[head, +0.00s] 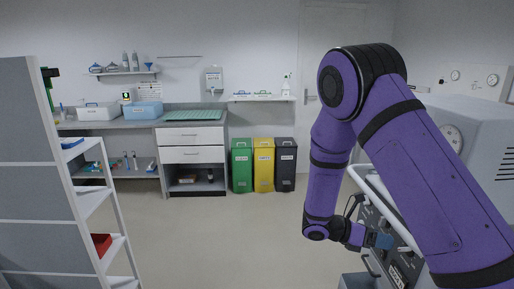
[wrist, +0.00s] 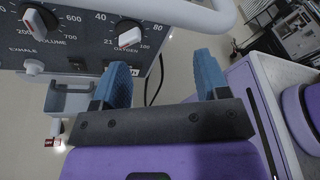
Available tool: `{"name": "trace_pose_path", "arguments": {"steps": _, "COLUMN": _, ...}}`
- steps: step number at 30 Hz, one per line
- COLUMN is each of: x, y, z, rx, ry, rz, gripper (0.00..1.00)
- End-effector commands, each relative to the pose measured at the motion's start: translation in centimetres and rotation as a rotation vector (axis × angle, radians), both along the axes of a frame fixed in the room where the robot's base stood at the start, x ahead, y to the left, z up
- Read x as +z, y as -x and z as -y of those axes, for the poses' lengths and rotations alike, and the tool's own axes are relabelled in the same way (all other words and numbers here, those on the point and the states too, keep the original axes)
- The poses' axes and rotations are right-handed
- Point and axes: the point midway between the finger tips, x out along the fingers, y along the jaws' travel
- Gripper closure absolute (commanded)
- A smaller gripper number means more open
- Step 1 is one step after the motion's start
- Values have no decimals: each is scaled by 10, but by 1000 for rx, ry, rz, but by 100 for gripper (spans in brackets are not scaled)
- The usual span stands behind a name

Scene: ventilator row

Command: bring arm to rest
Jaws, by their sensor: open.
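My purple arm fills the right of the head view and bends down beside a ventilator (head: 384,225). My gripper (head: 378,240) is at the ventilator's front panel in the head view, partly hidden by my own wrist. In the wrist view my gripper (wrist: 160,82) shows two blue fingers spread apart with nothing between them. The ventilator's panel (wrist: 75,42) lies just beyond the fingers at the upper left, with an oxygen knob (wrist: 129,32) and a volume knob (wrist: 38,20). I cannot tell whether a finger touches the panel.
A pale handle bar (wrist: 195,14) runs along the ventilator's top edge. A grey shelf rack (head: 40,190) stands at the left. Green (head: 241,165), yellow (head: 263,165) and dark (head: 285,165) bins stand at the back wall by a counter (head: 190,123). The middle floor is clear.

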Motion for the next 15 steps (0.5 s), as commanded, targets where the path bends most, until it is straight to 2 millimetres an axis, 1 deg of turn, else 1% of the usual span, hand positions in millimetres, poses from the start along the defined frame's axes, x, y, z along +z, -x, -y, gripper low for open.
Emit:
{"name": "trace_pose_path", "arguments": {"steps": 1, "x": 14, "y": 4, "z": 2, "rx": -38, "ry": -35, "rz": 54, "gripper": 32}}
{"name": "trace_pose_path", "arguments": {"steps": 3, "x": 29, "y": 11, "z": 4, "rx": -92, "ry": -80, "rz": 126, "gripper": 32}}
{"name": "trace_pose_path", "arguments": {"steps": 8, "x": 64, "y": 29, "z": 6, "rx": -217, "ry": -181, "rz": 293, "gripper": 32}}
{"name": "trace_pose_path", "arguments": {"steps": 15, "x": 111, "y": 59, "z": 7, "rx": -410, "ry": -326, "rz": 544, "gripper": 32}}
